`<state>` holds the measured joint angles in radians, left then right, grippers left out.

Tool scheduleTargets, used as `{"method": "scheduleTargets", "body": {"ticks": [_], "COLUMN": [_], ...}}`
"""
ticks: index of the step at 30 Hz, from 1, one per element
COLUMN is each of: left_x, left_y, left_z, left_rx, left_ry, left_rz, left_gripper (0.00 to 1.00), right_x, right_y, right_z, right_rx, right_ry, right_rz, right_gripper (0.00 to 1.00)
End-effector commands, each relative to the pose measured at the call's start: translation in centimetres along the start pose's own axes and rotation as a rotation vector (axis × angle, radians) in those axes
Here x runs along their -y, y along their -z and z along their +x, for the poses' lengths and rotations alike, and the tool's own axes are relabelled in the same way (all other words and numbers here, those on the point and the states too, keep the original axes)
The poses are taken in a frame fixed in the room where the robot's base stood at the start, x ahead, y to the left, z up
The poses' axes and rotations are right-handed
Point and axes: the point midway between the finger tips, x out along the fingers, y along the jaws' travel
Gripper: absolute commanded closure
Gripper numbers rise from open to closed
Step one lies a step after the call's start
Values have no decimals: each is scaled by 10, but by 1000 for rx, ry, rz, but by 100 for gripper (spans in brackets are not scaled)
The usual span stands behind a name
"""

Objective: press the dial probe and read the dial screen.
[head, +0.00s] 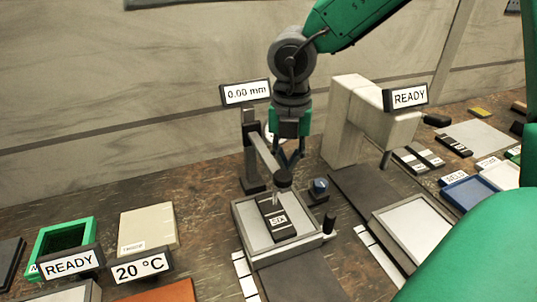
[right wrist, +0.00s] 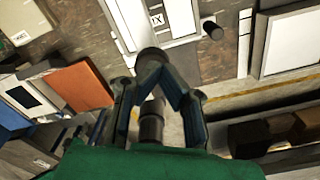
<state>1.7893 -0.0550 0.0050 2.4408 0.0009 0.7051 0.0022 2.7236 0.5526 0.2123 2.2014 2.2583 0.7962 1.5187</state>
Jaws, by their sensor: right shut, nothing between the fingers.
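The dial screen (head: 246,93) reads "0.00 mm" and sits on a dark upright stand (head: 252,150). A grey arm slopes from the stand to the dial probe (head: 283,180), which points down over a dark block with a white label (head: 277,217). The block lies on a light square plate (head: 249,226). My right gripper (head: 290,163) is shut and empty, its fingertips just above the probe's top; I cannot tell whether they touch. In the right wrist view the fingertips (right wrist: 155,65) meet beside a dark round cap. My left gripper is not in view.
A blue button (head: 319,188) is right of the plate. A beige machine (head: 366,125) with a READY screen (head: 409,96) stands behind it. A green open box (head: 63,243) and a 20 °C display (head: 139,267) are at left. Trays and small blocks crowd the right.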

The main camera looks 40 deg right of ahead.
Motion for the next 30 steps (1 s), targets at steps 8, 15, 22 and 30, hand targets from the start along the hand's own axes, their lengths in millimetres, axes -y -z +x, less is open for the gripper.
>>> {"method": "scheduleTargets", "body": {"ticks": [8, 15, 22, 30], "left_x": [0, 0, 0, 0], "left_y": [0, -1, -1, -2], "left_z": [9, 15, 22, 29], "left_rx": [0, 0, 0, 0], "left_ry": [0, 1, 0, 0], "left_rz": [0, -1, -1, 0], "left_gripper": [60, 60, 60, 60], "right_x": [-6, -2, 1, -1], "right_y": [6, 3, -1, 2], "right_z": [13, 27, 40, 52], "right_rx": [7, 2, -1, 2], "right_ry": [5, 3, 0, 4], "right_rz": [-2, -2, -1, -3], "right_gripper": [100, 100, 100, 100]}}
